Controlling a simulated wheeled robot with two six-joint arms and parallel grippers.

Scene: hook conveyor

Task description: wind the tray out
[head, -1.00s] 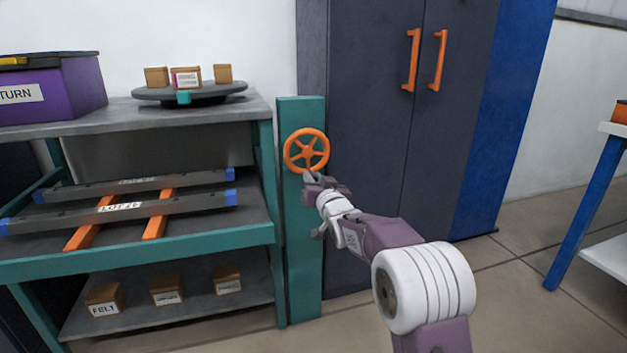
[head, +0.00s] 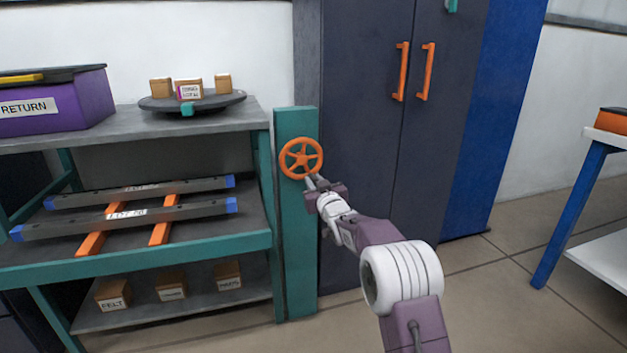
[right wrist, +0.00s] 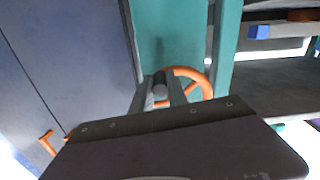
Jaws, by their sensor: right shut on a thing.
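An orange spoked handwheel (head: 301,158) is mounted on an upright teal post (head: 296,260); it also shows in the right wrist view (right wrist: 190,75). My right gripper (head: 310,181) is at the wheel's lower right rim. In the right wrist view my right gripper (right wrist: 160,88) is shut on a grey cylindrical handle (right wrist: 159,91) in front of the wheel. Left of the post, two dark bars with blue ends (head: 130,215) lie across orange strips (head: 160,233) on the middle shelf. I cannot tell which part is the tray. My left gripper is not in view.
The teal-framed rack (head: 200,248) has small boxes (head: 171,287) below, and a round turntable (head: 193,103) with boxes and a purple bin (head: 55,108) on top. A dark cabinet (head: 365,120) stands behind my right arm. Open floor lies right, before a blue-legged table (head: 568,215).

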